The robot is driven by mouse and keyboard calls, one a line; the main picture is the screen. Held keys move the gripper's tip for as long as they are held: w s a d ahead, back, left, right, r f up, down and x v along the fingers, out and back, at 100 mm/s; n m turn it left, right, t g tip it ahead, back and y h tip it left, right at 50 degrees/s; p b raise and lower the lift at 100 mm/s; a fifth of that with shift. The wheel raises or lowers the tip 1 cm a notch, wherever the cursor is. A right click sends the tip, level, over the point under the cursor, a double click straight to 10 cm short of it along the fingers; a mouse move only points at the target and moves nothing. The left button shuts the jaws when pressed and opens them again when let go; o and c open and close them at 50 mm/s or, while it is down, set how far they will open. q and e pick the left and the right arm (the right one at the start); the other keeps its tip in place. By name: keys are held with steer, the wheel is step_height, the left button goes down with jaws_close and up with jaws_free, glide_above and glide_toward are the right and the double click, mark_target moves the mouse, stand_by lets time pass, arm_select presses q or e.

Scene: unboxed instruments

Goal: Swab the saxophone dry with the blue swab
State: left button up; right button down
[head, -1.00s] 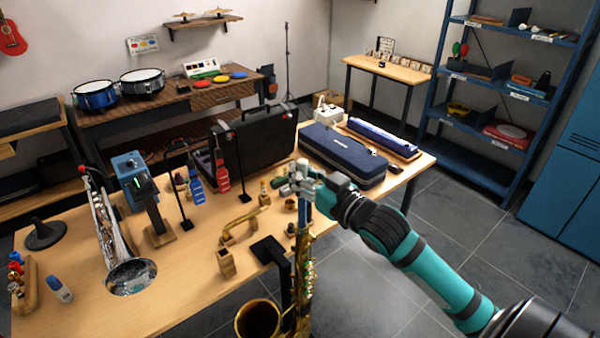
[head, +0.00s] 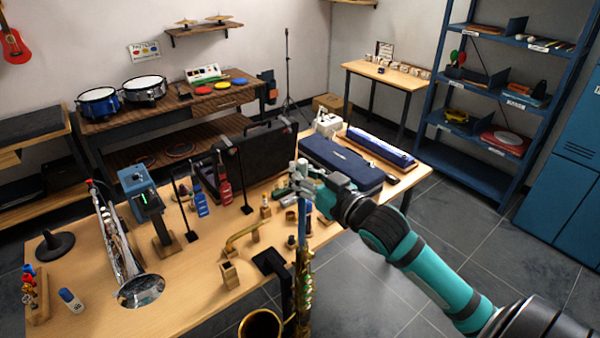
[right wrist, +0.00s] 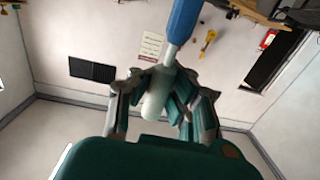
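A brass saxophone (head: 304,288) stands upright at the table's front edge, its bell (head: 260,327) facing up at the bottom of the head view. My right gripper (head: 303,178) is above its top end. In the right wrist view its fingers (right wrist: 163,95) are closed around the white end (right wrist: 154,104) of a blue rod-like swab (right wrist: 183,20). In the head view the blue swab (head: 302,215) runs down to the saxophone's top opening; how deep it reaches inside is hidden. My left gripper is not in view.
A blue hanging item (head: 201,204) and a red one (head: 225,190) are mid-table, before an open black case (head: 260,155). A brass neck (head: 240,236) rests near wooden blocks. A navy case (head: 342,165) lies behind my gripper.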

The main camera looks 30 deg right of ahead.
mark_target(304, 224)
steer(key=shift+r+p, duration=0.35)
steer(key=shift+r, duration=0.25)
steer(key=shift+f, duration=0.2)
steer(key=shift+f+b, duration=4.4)
steer(key=shift+f, duration=3)
steer(key=shift+r, duration=0.1)
step_height(304, 224, up, 10)
steer(key=p, duration=1)
steer(key=shift+p, duration=0.35)
